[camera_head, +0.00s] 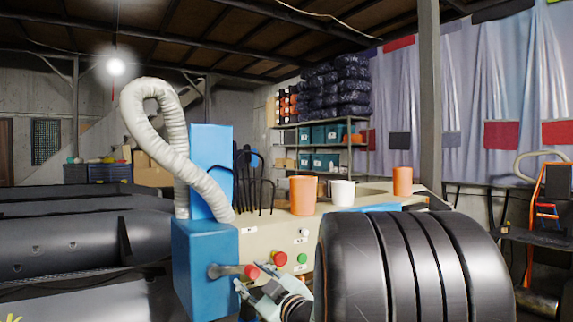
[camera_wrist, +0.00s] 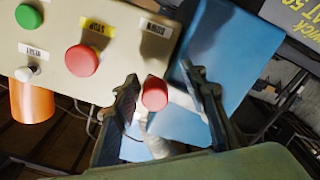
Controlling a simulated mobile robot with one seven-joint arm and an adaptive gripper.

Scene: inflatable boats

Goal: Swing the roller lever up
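The roller lever (camera_head: 228,271) is a grey arm with a red knob (camera_head: 252,272) on the blue end of the machine. It lies nearly level, with the knob to the right of its pivot. My gripper (camera_head: 254,281) is just in front of and below the knob. In the wrist view, the red knob (camera_wrist: 155,93) lies between the two spread fingers of my gripper (camera_wrist: 160,80). It is close to the left finger, with a clear gap to the right finger. Whether the left finger touches it, I cannot tell. The lever's arm is partly hidden.
The machine's cream panel (camera_head: 265,242) carries a red button (camera_head: 280,259) and a green button (camera_head: 301,258). Orange cups (camera_head: 302,195) and a white cup (camera_head: 342,192) stand on top. A ribbed hose (camera_head: 150,95) rises at left. Black boat tubes (camera_head: 80,240) lie left.

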